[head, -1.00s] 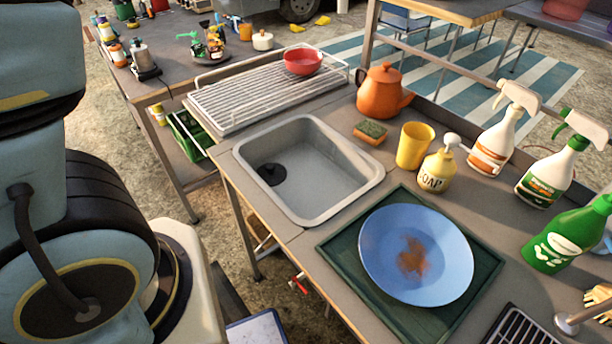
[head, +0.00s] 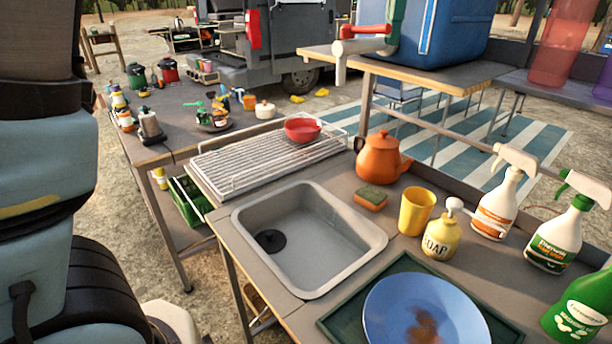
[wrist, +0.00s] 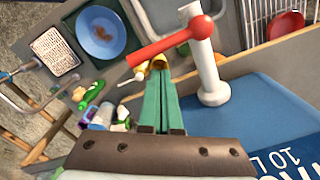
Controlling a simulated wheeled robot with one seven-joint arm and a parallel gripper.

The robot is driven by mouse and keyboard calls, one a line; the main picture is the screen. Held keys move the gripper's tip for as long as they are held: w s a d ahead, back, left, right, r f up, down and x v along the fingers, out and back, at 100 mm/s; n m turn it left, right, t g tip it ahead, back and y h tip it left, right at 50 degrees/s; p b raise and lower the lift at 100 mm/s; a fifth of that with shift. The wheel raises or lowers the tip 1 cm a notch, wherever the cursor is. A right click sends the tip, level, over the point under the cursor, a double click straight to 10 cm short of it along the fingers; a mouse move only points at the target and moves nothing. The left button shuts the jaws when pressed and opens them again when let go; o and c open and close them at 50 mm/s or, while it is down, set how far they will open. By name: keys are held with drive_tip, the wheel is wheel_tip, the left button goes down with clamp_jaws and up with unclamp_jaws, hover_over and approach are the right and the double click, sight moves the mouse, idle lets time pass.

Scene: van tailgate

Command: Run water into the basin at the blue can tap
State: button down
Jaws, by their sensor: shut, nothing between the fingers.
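The blue can (head: 440,38) stands on a raised wooden shelf at the upper right. Its white tap (head: 341,62) juts out past the shelf's left end, spout down, with a red lever (head: 368,30) on top. No water shows at the spout. The grey basin (head: 350,262) sits in the counter below, empty except for a black round piece (head: 270,241). In the wrist view my gripper's green fingers (wrist: 163,78) are shut and empty, beside the red lever (wrist: 165,43) and left of the white tap (wrist: 211,75). Whether they touch the lever I cannot tell.
A blue plate (head: 420,310) lies on a green tray right of the basin. An orange teapot (head: 380,160), sponge (head: 371,198), yellow cup (head: 416,210), soap bottle (head: 440,237) and spray bottles (head: 497,205) line the counter's back. A drying rack (head: 265,160) with a red bowl (head: 302,128) stands behind.

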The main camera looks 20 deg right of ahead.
drive_tip(key=shift+f, duration=0.15)
drive_tip(key=shift+s+a+b, duration=0.25)
drive_tip(key=shift+a+b, duration=0.5)
drive_tip(key=shift+a, duration=1.2)
drive_tip(key=shift+s+a+b, duration=0.2)
drive_tip(key=shift+a+b, duration=0.5)
drive_tip(key=shift+a, duration=1.25)
drive_tip(key=r+p, duration=0.4)
drive_tip(key=shift+d+r+p, duration=0.25)
drive_tip(key=shift+r+p, duration=0.1)
drive_tip(key=shift+p, duration=0.05)
drive_tip(key=w+a, duration=0.3)
drive_tip(key=a, duration=0.1)
drive_tip(key=shift+w+a, duration=0.2)
drive_tip(key=shift+w, duration=0.15)
